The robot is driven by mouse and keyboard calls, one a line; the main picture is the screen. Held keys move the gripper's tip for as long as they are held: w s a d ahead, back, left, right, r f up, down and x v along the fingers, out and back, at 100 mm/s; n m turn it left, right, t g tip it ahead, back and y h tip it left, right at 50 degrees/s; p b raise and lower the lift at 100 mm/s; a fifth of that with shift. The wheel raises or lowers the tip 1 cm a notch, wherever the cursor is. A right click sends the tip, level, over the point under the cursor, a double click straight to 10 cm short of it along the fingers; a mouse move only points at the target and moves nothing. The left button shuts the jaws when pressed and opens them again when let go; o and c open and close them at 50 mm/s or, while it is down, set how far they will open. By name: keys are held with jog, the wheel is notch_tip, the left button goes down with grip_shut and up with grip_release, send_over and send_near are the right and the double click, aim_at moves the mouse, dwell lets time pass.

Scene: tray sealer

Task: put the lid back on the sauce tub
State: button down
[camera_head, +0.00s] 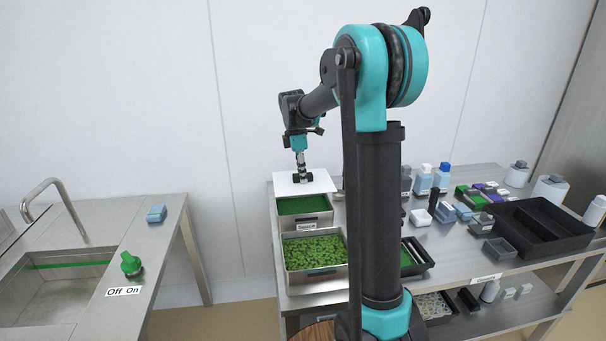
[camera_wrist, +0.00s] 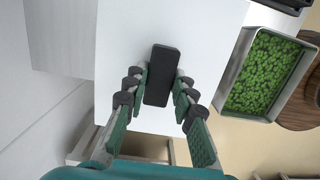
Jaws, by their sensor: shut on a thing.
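The lid (camera_head: 322,184) is a flat white plate with a black bar handle. My gripper (camera_head: 301,174) is shut on the handle, and the lid hangs level from it. In the wrist view my gripper (camera_wrist: 160,80) has a finger on each side of the handle (camera_wrist: 163,58), and the lid (camera_wrist: 215,45) fills the middle. The sauce tub (camera_head: 306,227) is a steel tub labelled "Sauce" with green contents. The lid is over or behind its back part, and the green front part shows uncovered. I cannot tell the gap between lid and tub.
A steel tub of green leafy pieces (camera_head: 315,283) stands in front of the sauce tub; it shows in the wrist view (camera_wrist: 232,95) too. Bottles, small boxes and a black divided tray (camera_head: 540,235) occupy the right of the table. A sink counter (camera_head: 160,235) stands left across a gap.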

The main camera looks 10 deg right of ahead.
jog(key=shift+f, duration=3.6)
jog(key=shift+f, duration=0.2)
jog(key=c, duration=1.2)
grip_release()
jog(key=c, duration=0.3)
jog(key=shift+r, duration=0.1)
